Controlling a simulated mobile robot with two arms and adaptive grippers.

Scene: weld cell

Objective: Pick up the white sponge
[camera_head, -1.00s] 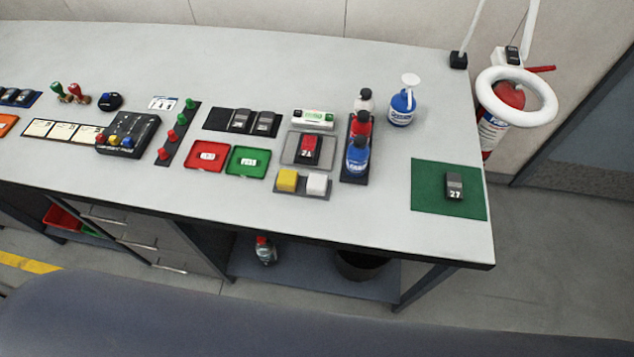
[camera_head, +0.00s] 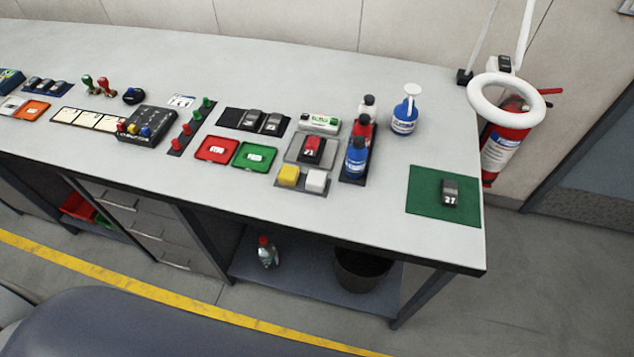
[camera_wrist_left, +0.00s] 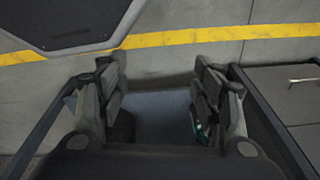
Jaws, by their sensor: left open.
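In the head view, the white sponge (camera_head: 316,181) is a small white block on a grey tray (camera_head: 301,190) near the front edge of the bench. It sits just right of a yellow sponge-like block (camera_head: 288,176). Neither of my grippers shows in the head view. In the left wrist view, my left gripper (camera_wrist_left: 158,100) is open, with nothing between its fingers. Floor and the dark area under the bench show beyond it. The sponge is not in the left wrist view.
The bench (camera_head: 345,220) has a clear strip along its front edge. Red (camera_head: 217,150) and green (camera_head: 255,156) trays lie left of the sponge. Bottles (camera_head: 356,158) stand behind and right of it. A green mat (camera_head: 420,190) lies farther right. A yellow line (camera_head: 165,291) crosses the floor.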

